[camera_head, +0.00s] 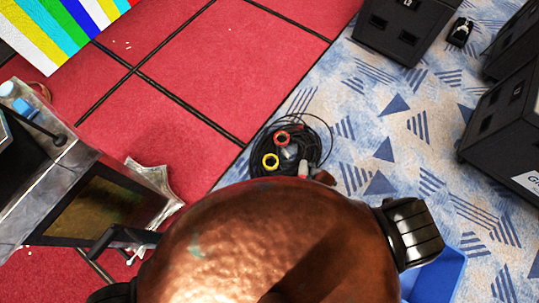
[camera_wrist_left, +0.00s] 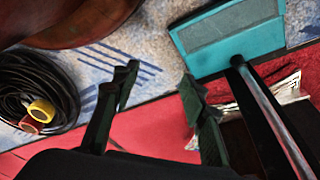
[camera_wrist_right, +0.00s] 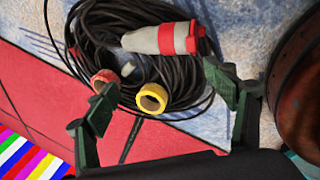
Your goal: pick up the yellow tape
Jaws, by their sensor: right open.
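The yellow tape (camera_head: 270,161) is a small ring lying at the edge of a black cable coil in the head view. It also shows in the right wrist view (camera_wrist_right: 160,91), between the fingertips in the picture, and in the left wrist view (camera_wrist_left: 41,109). My right gripper (camera_wrist_right: 160,82) is open and empty, pointing toward the tape; I cannot tell the exact gap. My left gripper (camera_wrist_left: 159,80) is open and empty, with the tape off to the left in its view.
A red tape (camera_head: 282,138) lies close to the yellow one. The black cable coil (camera_wrist_right: 120,22) carries a red and white plug (camera_wrist_right: 165,38). A large copper-coloured rounded object (camera_head: 260,245) fills the lower head view. Black cases (camera_head: 405,28) stand at the right; red floor panels are mostly clear.

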